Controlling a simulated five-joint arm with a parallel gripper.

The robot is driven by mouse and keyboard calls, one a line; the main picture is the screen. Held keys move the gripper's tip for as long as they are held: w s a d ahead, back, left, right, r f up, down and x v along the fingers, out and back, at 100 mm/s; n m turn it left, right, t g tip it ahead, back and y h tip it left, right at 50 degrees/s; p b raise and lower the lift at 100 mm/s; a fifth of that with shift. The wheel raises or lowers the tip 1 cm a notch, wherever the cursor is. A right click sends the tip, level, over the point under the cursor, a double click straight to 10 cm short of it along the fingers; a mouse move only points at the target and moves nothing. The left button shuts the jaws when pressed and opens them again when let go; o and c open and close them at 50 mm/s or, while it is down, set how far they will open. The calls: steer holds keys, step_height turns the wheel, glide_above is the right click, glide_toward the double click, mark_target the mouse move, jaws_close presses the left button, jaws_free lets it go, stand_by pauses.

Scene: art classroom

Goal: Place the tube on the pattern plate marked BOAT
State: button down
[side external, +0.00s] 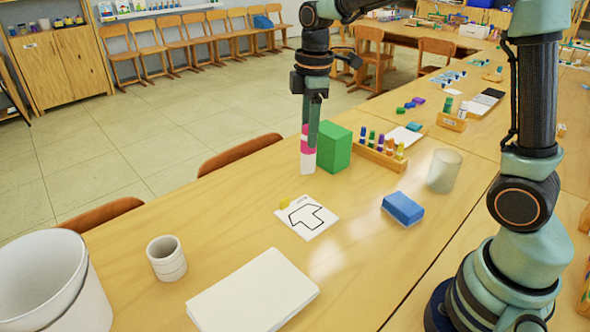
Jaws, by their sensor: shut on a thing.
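My gripper (312,138) points down near the far edge of the table. It is shut on an upright tube (308,161) with a pink band and white parts. The fingers hide part of the tube, and I cannot tell whether its foot touches the table. A white pattern plate (327,222) lies flat nearer the camera, with a black angular outline and small lettering too small to read.
A green block (336,147) stands close right of the tube. Beyond it is a wooden rack (380,157) with several coloured pegs. A blue block (403,208), a translucent cup (444,170), a white cup (167,259), a paper stack (253,293) and a bucket (85,290) stand around the plate.

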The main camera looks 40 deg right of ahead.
step_height(320, 180, down, 12)
steer(key=shift+f, duration=0.15)
stand_by(0.3)
steer(key=shift+f, duration=0.2)
steer(key=shift+c, duration=1.9)
jaws_free()
steer(key=shift+r, duration=0.1)
